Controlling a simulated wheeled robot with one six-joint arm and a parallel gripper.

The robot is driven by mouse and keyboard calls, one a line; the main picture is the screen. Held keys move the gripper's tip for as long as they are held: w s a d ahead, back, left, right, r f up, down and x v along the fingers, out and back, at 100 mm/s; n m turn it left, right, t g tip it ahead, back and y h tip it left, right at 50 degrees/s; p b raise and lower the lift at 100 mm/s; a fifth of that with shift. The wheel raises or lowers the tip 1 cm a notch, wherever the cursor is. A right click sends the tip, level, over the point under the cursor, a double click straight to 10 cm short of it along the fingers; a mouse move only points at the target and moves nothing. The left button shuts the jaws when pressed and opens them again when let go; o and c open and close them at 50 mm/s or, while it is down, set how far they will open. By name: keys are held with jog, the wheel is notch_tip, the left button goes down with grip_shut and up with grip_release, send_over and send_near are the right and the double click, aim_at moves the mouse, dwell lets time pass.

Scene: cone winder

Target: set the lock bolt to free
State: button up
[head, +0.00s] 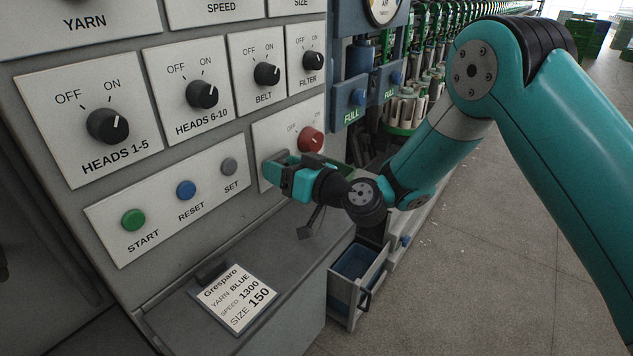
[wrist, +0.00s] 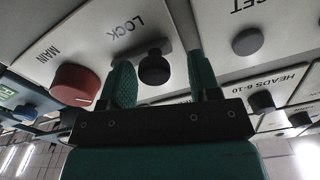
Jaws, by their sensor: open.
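The lock bolt (wrist: 154,68) shows in the wrist view as a dark round knob on a white plate marked LOCK. My gripper (wrist: 160,75) is open, with one green finger on each side of the knob and gaps between them. In the head view my gripper (head: 279,172) is at the lower left part of the main switch plate (head: 283,131) and hides the bolt. No free or locked mark is readable, so I cannot tell the bolt's position.
The red main knob (head: 311,139) is just above my gripper and also shows in the wrist view (wrist: 78,82). The set button (head: 229,167) is to the left. A ledge with an order card (head: 234,298) and an open blue drawer (head: 357,263) are below.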

jog(key=b+v, duration=1.1)
jog(key=v, duration=0.5)
jog(key=shift+s+d, duration=0.2)
jog(key=shift+s, duration=0.05)
jog(key=s+a+r+n+g+h+p, duration=0.1)
jog(key=s+a+n+g+p, duration=0.1)
jog(key=s+g, duration=0.3)
jog(key=s+a+r+n+g+p, duration=0.2)
jog(key=s+g, duration=0.1)
jog(key=s, duration=0.3)
jog(key=s+d+m+g+h+p, duration=0.2)
jog(key=s+d+m+g+h, duration=0.1)
jog(key=s+d+h, duration=0.6)
jog(key=shift+s+d+m+p, duration=0.3)
jog(key=shift+s+d+m, duration=0.4)
jog(key=shift+s+d, duration=0.15)
